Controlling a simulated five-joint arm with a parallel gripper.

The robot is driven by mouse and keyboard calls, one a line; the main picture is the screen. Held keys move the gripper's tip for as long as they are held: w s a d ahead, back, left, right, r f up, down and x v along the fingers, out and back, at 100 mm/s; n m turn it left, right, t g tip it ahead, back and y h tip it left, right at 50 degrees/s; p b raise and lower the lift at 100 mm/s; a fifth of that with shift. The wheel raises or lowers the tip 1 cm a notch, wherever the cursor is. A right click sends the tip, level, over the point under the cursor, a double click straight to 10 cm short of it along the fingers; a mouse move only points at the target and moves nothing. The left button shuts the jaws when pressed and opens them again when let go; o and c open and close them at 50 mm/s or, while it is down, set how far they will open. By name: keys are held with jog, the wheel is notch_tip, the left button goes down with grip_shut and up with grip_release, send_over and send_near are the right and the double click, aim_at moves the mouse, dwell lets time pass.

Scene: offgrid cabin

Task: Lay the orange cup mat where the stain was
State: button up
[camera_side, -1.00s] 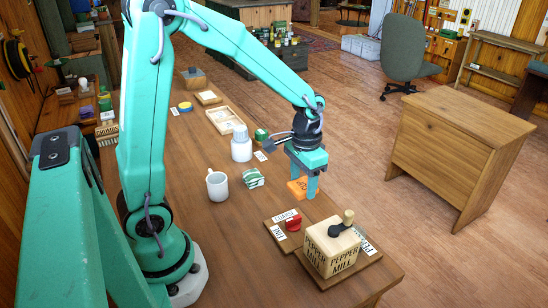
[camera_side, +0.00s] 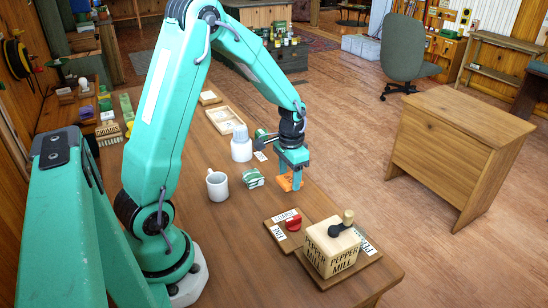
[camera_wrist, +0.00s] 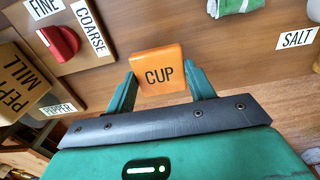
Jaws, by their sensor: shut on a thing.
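The orange cup mat (camera_side: 284,184) is a small square marked CUP in the wrist view (camera_wrist: 160,70). My gripper (camera_side: 291,184) is shut on it, with a finger on each side of the mat in the wrist view (camera_wrist: 160,88). The mat is at or just above the wooden table (camera_side: 225,245); I cannot tell whether it touches. It is to the right of a folded green and white cloth (camera_side: 252,179), which shows partly at the top of the wrist view (camera_wrist: 235,5). A white mug (camera_side: 217,187) stands left of the cloth. I see no stain.
A pepper mill (camera_side: 332,248) stands on a board at the front right, beside a red knob (camera_side: 293,222) between FINE and COARSE labels. A white bottle (camera_side: 241,148) stands behind the cloth, with a wooden tray (camera_side: 212,113) further back. The front-left tabletop is clear.

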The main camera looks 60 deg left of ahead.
aim_at(290, 179)
jog(key=shift+f, duration=1.95)
jog(key=shift+f, duration=0.1)
jog(key=o, duration=1)
jog(key=shift+c, duration=0.2)
notch_tip(290, 179, up, 12)
jog(key=shift+r, duration=0.1)
jog(key=shift+d, duration=0.1)
